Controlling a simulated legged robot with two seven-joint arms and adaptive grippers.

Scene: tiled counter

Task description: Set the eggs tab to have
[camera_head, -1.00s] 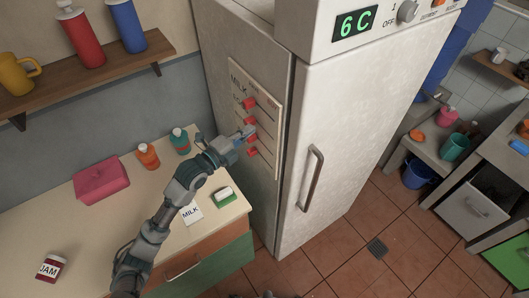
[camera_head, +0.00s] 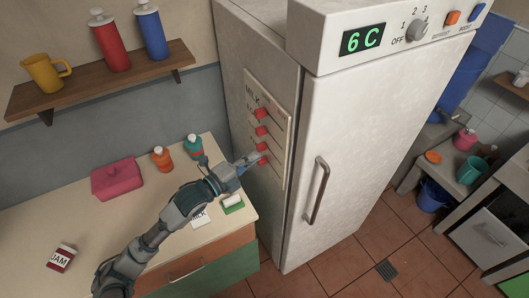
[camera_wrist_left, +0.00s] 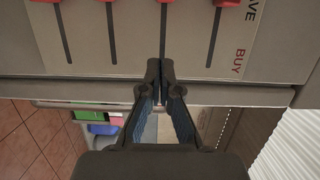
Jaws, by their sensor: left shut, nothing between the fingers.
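A pale board (camera_head: 284,128) is on the fridge's side, with several red tabs, each on a dark slot. The top label reads MILK; the lower labels are too small to read, so I cannot tell which tab is eggs. The tabs sit toward the slots' left ends. My left gripper (camera_head: 259,157) is shut and empty, in front of the lower tabs. That board has a partly cut-off HAVE and BUY. My right gripper is out of view.
The fridge (camera_head: 335,130) has a vertical handle (camera_head: 317,190) and a 6 C display. A shelf (camera_head: 100,80) holds a mug and bottles.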

